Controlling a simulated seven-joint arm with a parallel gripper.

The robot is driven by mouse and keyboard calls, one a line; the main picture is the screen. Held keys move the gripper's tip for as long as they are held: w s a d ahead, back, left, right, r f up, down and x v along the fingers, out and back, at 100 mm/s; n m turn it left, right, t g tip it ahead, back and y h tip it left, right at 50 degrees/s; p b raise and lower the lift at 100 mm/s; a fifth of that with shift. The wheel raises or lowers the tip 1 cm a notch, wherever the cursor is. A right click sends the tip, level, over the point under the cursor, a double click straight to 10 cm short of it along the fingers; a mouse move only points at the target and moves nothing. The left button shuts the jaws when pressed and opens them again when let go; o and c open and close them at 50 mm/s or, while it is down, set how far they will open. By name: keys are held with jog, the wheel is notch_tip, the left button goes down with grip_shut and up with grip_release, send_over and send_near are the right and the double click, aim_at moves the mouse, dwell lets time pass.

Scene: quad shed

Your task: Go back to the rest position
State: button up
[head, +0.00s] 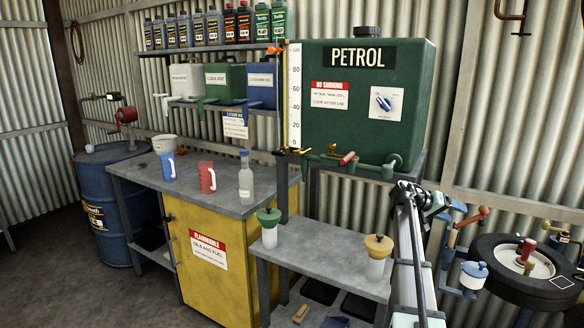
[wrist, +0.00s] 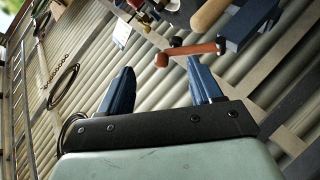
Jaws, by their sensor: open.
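My gripper (wrist: 161,86) is open in the wrist view, its two blue fingers spread apart with nothing between them. In the head view my arm rises from the bottom edge, right of the grey stand, and my gripper (head: 453,211) is at its upper end, partly hidden by my wrist. It is in front of the corrugated wall, below and right of the green petrol tank (head: 410,75). An orange-red lever (wrist: 190,49) lies beyond the fingertips in the wrist view, close to the right finger; I cannot tell whether they touch.
A tyre (head: 490,270) on a blue-framed machine is close on the right. The grey stand (head: 315,240) with a green-topped and a yellow-topped container is left of my arm. A yellow cabinet bench (head: 215,190) holds two mugs and a bottle. A blue drum (head: 95,195) stands far left.

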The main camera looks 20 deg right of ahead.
jog(key=w+a+f+n+t+h, duration=0.15)
jog(key=w+a+n, duration=0.3)
jog(key=a, duration=0.55)
jog(key=w+a+n+t+h, duration=0.1)
jog(key=w+a+n+h, duration=0.15)
jog(key=w+a, duration=0.45)
jog(key=w+a+f+n+t+h, duration=0.1)
jog(key=w+a+n+t, duration=0.2)
jog(key=a, duration=0.9)
jog(key=a+f+n+t+y, duration=0.3)
jog(key=a+f+n+y, duration=0.2)
jog(key=a+f, duration=1.25)
jog(key=s+a+f+m+g+y, duration=0.1)
jog(key=s+f+g+y, duration=0.2)
jog(key=s+f, duration=1.05)
jog(key=s+a+f+g+y, duration=0.25)
jog(key=s+f, duration=0.85)
jog(key=f, duration=0.6)
jog(key=s+a+f+m+g+y, duration=0.1)
jog(key=s+a+f+g+y, duration=0.1)
jog(key=s, duration=0.9)
jog(key=s+a+f+m+g+y, duration=0.2)
jog(key=s+f, duration=0.3)
jog(key=s, duration=0.7)
jog(key=s+a+f+m+g+y, duration=0.2)
jog(key=s+a+f+g+y, duration=0.1)
jog(key=s, duration=0.8)
jog(key=shift+s+a+f+y, duration=0.3)
jog(key=shift+f+y, duration=0.15)
jog(key=shift+f, duration=0.3)
